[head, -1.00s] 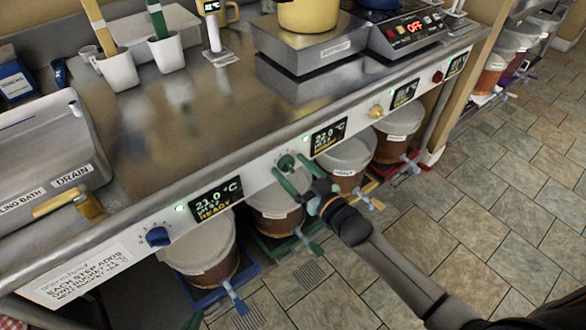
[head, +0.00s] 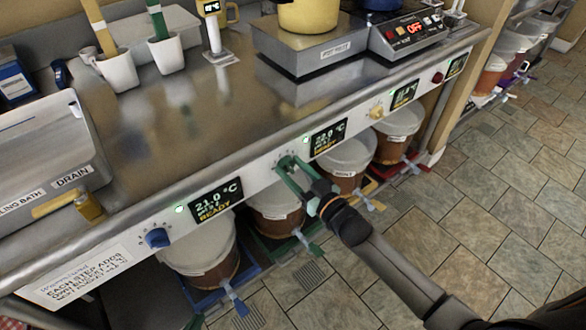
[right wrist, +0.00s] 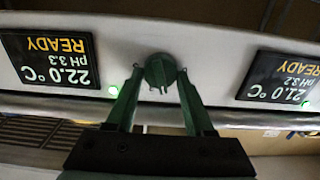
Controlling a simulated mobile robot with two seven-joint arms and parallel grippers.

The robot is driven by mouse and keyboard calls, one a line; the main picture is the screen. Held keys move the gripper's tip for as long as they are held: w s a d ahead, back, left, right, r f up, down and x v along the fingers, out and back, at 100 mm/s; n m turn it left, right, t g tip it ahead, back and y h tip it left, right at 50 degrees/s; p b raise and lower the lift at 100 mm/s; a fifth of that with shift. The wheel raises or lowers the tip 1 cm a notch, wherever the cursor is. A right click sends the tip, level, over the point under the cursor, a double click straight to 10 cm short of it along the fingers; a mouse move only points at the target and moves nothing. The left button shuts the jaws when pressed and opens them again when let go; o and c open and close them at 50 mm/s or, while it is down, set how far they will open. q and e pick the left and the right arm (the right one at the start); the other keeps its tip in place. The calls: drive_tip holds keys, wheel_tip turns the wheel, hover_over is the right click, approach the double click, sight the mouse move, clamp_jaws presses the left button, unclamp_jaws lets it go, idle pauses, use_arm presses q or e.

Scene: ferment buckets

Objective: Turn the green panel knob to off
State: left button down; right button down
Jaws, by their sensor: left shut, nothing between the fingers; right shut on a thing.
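The green knob (right wrist: 159,70) sits on the steel panel between two displays in the right wrist view. In the head view the knob (head: 286,160) is partly covered by the fingers. My right gripper (right wrist: 160,74) has its green fingertips on both sides of the knob, shut on it. The knob's pointer direction is hard to make out. In the head view my right gripper (head: 287,163) reaches the panel from the lower right. Only a small green tip of my left gripper (head: 198,322) shows at the bottom edge, below the panel and away from the knob.
A blue knob (head: 157,237) and a yellow knob (head: 376,112) are on the same panel (head: 258,178). Lidded buckets (head: 275,208) stand beneath the counter (head: 200,125). A hot plate (head: 408,32) is at the back. The tiled floor at right is clear.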

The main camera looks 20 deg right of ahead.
drive_tip(key=shift+n, duration=0.4)
drive_tip(key=shift+n+p, duration=0.4)
drive_tip(key=shift+n, duration=0.2)
drive_tip(key=n, duration=0.2)
drive_tip(key=shift+a+n, duration=0.1)
drive_tip(key=shift+n, duration=0.3)
drive_tip(key=n, duration=0.2)
drive_tip(key=shift+n+p, duration=0.3)
drive_tip(key=shift+p, duration=0.05)
drive_tip(key=n, duration=0.5)
drive_tip(key=shift+s+a+f+n, duration=0.1)
drive_tip(key=shift+f+n, duration=0.05)
drive_tip(key=shift+n, duration=0.15)
drive_tip(key=shift+n+b, duration=0.3)
drive_tip(key=shift+n, duration=0.3)
